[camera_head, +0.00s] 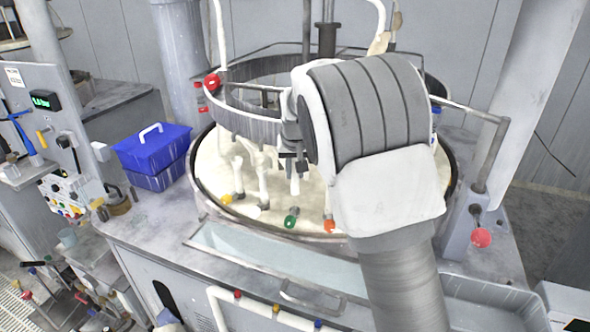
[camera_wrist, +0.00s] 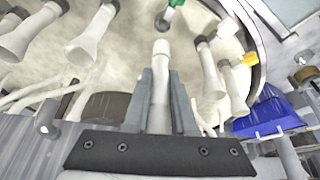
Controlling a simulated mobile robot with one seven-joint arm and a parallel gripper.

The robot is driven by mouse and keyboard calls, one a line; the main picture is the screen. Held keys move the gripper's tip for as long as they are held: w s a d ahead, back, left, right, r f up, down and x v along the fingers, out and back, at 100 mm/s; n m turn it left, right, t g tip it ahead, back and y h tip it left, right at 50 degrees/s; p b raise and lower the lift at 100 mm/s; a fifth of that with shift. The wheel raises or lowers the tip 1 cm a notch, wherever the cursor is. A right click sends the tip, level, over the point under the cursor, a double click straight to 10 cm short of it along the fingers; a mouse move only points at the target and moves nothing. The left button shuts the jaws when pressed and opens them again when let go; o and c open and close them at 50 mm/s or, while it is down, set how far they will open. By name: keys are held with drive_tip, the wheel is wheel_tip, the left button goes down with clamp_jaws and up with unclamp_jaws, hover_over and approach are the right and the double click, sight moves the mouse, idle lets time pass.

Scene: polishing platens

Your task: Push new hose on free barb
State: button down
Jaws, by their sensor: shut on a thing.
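My gripper (camera_wrist: 159,80) shows in the wrist view with its two grey fingers shut on a white hose (camera_wrist: 160,62). The hose end sticks out past the fingertips toward a fitting with a green collar (camera_wrist: 176,3). A gap shows between the hose end and that fitting. In the head view my gripper (camera_head: 292,160) is over the platen, largely hidden behind my wrist. The green-collared fitting (camera_head: 291,217) is at the platen's front, between a yellow-collared one (camera_head: 226,199) and an orange one (camera_head: 329,226). The barb tip is too small to make out.
Other pale hoses (camera_wrist: 90,38) hang close on both sides of my gripper in the wrist view. A grey ring (camera_head: 245,117) stands over the cream platen (camera_head: 262,224). A blue box (camera_head: 150,150) is left of it, and a red knob (camera_head: 481,238) is at right.

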sight(295, 188)
drive_tip(key=shift+f+b, duration=1.25)
drive_tip(key=shift+f, duration=0.85)
drive_tip(key=shift+f+b, duration=1.35)
drive_tip(key=shift+f, duration=0.25)
drive_tip(key=c, duration=0.7)
unclamp_jaws()
drive_tip(key=shift+o, duration=0.2)
drive_tip(key=b+v, duration=0.1)
drive_tip(key=v, duration=1.6)
drive_tip(key=shift+r, duration=0.25)
drive_tip(key=shift+d, duration=0.1)
